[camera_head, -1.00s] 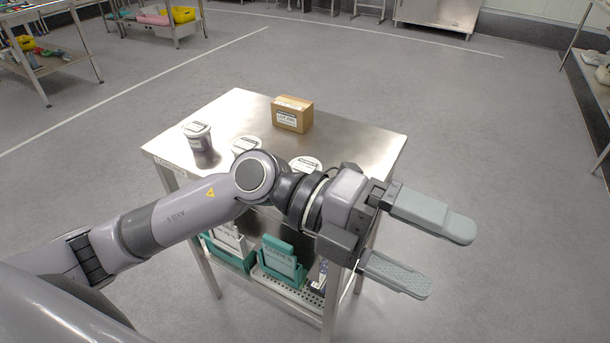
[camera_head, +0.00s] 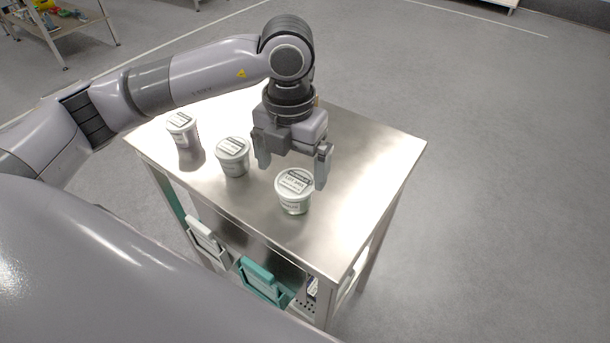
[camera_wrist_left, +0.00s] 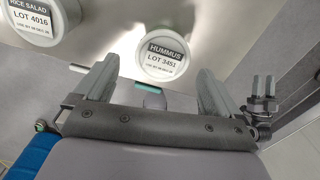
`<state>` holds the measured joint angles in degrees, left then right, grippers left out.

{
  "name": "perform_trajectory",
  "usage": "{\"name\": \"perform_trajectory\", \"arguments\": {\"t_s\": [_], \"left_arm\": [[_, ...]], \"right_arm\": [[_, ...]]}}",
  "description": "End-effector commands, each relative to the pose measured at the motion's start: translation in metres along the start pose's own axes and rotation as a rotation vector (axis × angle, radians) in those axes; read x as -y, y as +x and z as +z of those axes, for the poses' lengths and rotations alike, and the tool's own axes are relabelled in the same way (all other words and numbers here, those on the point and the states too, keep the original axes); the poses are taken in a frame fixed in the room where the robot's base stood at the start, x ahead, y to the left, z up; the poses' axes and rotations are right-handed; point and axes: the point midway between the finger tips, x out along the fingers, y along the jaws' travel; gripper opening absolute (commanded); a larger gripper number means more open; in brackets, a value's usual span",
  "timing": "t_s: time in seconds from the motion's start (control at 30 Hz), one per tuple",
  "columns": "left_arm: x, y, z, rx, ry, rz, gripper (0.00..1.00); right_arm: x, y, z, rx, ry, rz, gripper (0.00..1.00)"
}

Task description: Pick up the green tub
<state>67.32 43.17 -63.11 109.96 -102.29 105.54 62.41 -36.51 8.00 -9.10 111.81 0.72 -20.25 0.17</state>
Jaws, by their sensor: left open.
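Three tubs with white lids stand upright on the steel table. The nearest tub (camera_head: 295,204) has a pale grey-green body; its lid reads HUMMUS in the left wrist view (camera_wrist_left: 166,58). The middle tub (camera_head: 233,170) also looks pale grey-green, and I cannot tell firmly which is the green one. The far left tub (camera_head: 187,138) has a purplish body. My left gripper (camera_head: 292,170) points down, open and empty, just behind and above the nearest tub. In the left wrist view that tub shows between and beyond the fingers.
The steel table (camera_head: 355,180) has bare room to the right of the tubs. A RICE SALAD tub (camera_wrist_left: 38,18) is at the upper left in the left wrist view. Grey floor lies open around the table.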

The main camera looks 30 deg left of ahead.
Motion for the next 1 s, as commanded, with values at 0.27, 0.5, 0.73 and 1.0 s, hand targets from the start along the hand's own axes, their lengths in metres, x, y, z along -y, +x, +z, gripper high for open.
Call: {"name": "perform_trajectory", "arguments": {"t_s": [0.27, 0.5, 0.73, 1.0], "left_arm": [[0.001, 0.031, 0.003, -0.007, 0.001, 0.001, 0.97], [0.003, 0.064, 0.006, -0.004, 0.003, -0.002, 0.97], [0.003, 0.069, 0.006, -0.002, 0.003, -0.003, 0.97], [0.003, 0.068, 0.006, -0.002, 0.003, -0.002, 0.42]], "right_arm": [[0.002, -0.008, 0.004, 0.021, 0.003, -0.002, 0.43], [0.002, -0.01, 0.0, 0.02, 0.003, -0.002, 0.43], [0.002, -0.009, -0.001, 0.017, 0.003, -0.002, 0.43], [0.002, -0.009, -0.002, 0.015, 0.002, -0.002, 0.43]]}}
